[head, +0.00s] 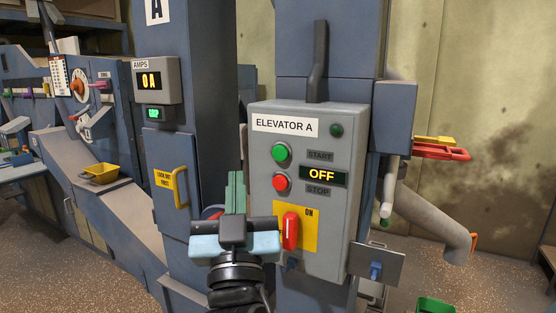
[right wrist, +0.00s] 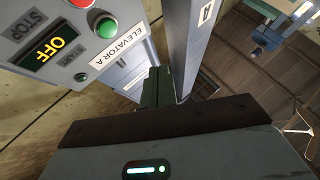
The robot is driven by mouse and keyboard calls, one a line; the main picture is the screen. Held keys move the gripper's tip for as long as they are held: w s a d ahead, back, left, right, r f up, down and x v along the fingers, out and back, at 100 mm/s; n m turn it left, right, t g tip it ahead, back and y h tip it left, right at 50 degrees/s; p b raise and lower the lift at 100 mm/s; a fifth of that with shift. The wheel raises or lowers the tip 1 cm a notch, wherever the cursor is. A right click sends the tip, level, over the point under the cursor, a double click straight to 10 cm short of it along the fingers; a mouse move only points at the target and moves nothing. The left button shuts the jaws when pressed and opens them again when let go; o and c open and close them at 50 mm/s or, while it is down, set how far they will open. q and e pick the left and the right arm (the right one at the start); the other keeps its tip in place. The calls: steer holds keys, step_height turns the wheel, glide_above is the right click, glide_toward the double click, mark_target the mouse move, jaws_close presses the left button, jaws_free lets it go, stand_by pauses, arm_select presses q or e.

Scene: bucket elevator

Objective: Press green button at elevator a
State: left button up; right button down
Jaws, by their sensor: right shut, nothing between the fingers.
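The green button (head: 281,152) sits at the upper left of the grey ELEVATOR A control box (head: 340,135), beside the START label. The red stop button (head: 281,183) is just below it, and the display (head: 323,174) reads OFF. My right gripper (head: 236,178) is shut and empty, upright to the left of the box and apart from the green button. In the right wrist view the shut fingers (right wrist: 158,88) show below and right of the green button (right wrist: 106,27), which is near the top edge. My left gripper is not in view.
A red switch handle (head: 290,231) on a yellow plate marked ON is low on the box. A dark lamp (head: 336,130) is at its upper right. A blue column with an AMPS meter (head: 155,80) and a yellow handle (head: 180,187) stands left of my gripper.

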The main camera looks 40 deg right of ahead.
mark_target(280, 153)
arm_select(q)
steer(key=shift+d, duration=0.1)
arm_select(e)
steer(key=shift+s+d+r+m+g+h, duration=0.3)
steer(key=shift+d+r+m+g+h, duration=0.1)
steer(key=shift+r+m+h, duration=0.1)
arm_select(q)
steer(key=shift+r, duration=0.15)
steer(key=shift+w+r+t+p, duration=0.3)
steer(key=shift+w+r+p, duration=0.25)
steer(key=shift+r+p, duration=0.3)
arm_select(e)
steer(key=shift+w+d+f, duration=0.1)
steer(key=shift+w+d, duration=0.45)
steer(key=shift+d, duration=0.8)
steer(key=shift+w+d+r, duration=0.1)
steer(key=shift+w+d, duration=0.5)
steer(key=shift+d, duration=0.7)
steer(key=shift+w+d+f, duration=0.1)
steer(key=shift+w+d, duration=0.45)
steer(key=shift+d, duration=0.8)
steer(key=shift+d, duration=0.15)
steer(key=shift+w+d, duration=0.15)
steer(key=shift+d, duration=0.1)
